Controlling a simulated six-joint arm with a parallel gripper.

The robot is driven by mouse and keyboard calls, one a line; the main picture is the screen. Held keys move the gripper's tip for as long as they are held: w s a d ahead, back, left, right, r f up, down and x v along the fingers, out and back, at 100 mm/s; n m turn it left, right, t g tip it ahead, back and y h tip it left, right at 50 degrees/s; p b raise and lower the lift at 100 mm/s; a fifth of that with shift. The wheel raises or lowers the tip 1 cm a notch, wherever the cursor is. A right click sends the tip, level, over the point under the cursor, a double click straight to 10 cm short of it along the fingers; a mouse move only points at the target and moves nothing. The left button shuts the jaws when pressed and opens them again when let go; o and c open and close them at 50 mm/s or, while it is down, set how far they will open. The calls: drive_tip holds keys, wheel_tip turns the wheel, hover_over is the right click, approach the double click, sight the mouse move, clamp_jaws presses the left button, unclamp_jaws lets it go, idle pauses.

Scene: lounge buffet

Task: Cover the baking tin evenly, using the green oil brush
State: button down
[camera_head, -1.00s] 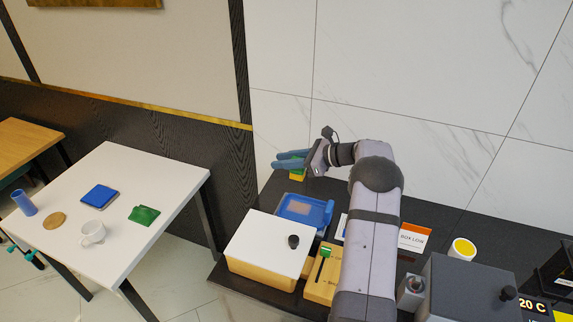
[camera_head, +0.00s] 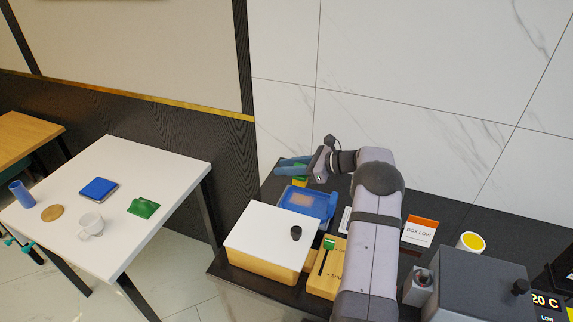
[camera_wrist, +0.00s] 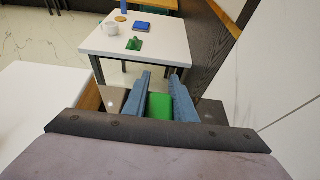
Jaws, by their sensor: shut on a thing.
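My gripper (camera_head: 280,165) is at the back left of the dark counter, at the far edge of a shallow blue tray (camera_head: 329,208). The tray has a brownish patch inside and may be the baking tin. My gripper is shut on a green thing (camera_wrist: 160,106) between its blue fingers, also seen in the wrist view. In the head view, a green and yellow part (camera_head: 300,182) shows just below the fingers. I cannot tell for sure that it is the oil brush. Whether it touches the tray is unclear.
A white-topped wooden box (camera_head: 268,236) with a dark knob stands in front of the tray. Beside it, a wooden block (camera_head: 322,285) has a slot and a green-topped piece (camera_head: 329,242). A grey box (camera_head: 478,285) stands right. A separate white table (camera_head: 120,170) is left.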

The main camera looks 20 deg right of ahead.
drive_tip(key=shift+f+b, duration=1.9)
drive_tip(key=shift+f, duration=1.25)
drive_tip(key=c, duration=2.2)
unclamp_jaws()
clamp_jaws()
drive_tip(key=shift+f+b, duration=0.45)
drive_tip(key=shift+f, duration=0.2)
drive_tip(key=shift+r, duration=0.1)
drive_tip(key=shift+s+a+r+p, duration=0.1)
drive_tip(key=shift+s+a+p, duration=0.5)
drive_tip(key=shift+s+a, duration=0.7)
